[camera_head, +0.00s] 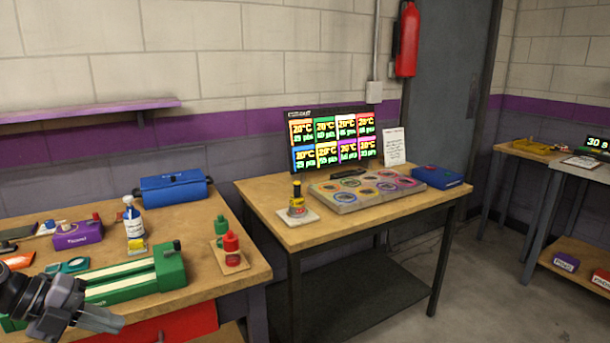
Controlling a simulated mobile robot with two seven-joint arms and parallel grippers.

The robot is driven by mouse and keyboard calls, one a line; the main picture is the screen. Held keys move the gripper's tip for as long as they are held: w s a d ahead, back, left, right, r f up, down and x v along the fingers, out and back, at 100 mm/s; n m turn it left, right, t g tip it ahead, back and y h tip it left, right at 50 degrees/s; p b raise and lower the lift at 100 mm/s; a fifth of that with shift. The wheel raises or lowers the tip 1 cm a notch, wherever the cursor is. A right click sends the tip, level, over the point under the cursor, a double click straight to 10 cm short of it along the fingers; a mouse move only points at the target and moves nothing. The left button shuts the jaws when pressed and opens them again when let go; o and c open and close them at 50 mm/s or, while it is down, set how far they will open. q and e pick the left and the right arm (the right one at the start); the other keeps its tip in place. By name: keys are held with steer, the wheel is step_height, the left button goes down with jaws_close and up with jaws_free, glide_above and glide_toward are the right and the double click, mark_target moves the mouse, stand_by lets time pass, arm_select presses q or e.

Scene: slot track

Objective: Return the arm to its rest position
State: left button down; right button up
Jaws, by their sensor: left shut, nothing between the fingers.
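My left gripper (98,322) shows at the lower left, in front of the near workbench. It is shut with nothing between its fingers. It hides part of a green slotted track (125,281) on that bench. My right gripper is not in view.
A second table (290,235) bears a round-slotted board (366,190) and a lit display (333,137). Floor (480,290) on the right is clear.

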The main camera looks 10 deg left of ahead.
arm_select(q)
steer(key=s+d+f+n+t+y, duration=0.2)
steer(key=s+d+f+n+t, duration=0.15)
steer(key=f+n, duration=0.45)
steer(key=s+d+f+n+t+y, duration=0.2)
steer(key=s+f+n+t, duration=0.2)
steer(key=f+n, duration=0.35)
steer(key=s+d+f+n+g, duration=0.1)
steer(key=s+d+f+n, duration=0.1)
steer(key=d, duration=0.3)
steer(key=s+d+f+n+g+y, duration=0.1)
steer(key=s+d+f+n, duration=0.1)
steer(key=d+n, duration=0.2)
steer(key=s+d+f+n+g+p, duration=0.1)
steer(key=s+d+f+n, duration=0.1)
steer(key=d, duration=0.5)
steer(key=shift+d+f+n+y, duration=0.4)
steer(key=shift+f+n, duration=0.15)
steer(key=shift+n, duration=0.1)
steer(key=shift+a, duration=0.15)
